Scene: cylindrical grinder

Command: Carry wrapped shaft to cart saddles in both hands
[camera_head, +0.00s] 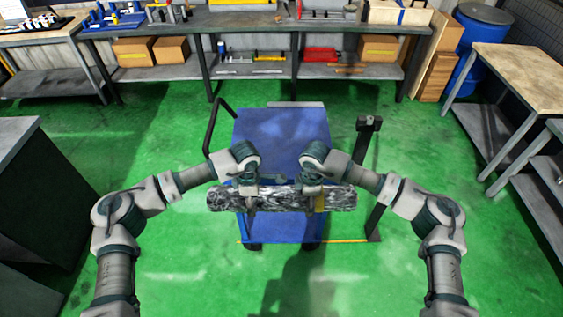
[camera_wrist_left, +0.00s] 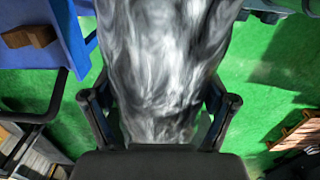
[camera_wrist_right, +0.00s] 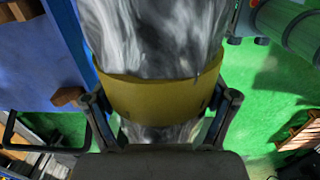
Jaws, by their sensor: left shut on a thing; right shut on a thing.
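The wrapped shaft (camera_head: 285,198) is a long grey, marbled cylinder with a yellow band near its right end. It is held level in front of the blue cart (camera_head: 283,130). My left gripper (camera_head: 250,203) is shut on the shaft left of its middle, and its fingers flank the wrap (camera_wrist_left: 165,70) in the left wrist view. My right gripper (camera_head: 318,203) is shut on the shaft by the yellow band (camera_wrist_right: 160,98), seen in the right wrist view. A brown block (camera_wrist_left: 28,36) on the cart, possibly a saddle, shows in the left wrist view. The shaft hides part of the cart's near side.
A black cart handle (camera_head: 212,125) rises at the cart's left. A dark post (camera_head: 369,150) stands at its right. A long workbench (camera_head: 270,25) lies behind, a wooden-topped table (camera_head: 510,70) at right. Green floor is open around the cart.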

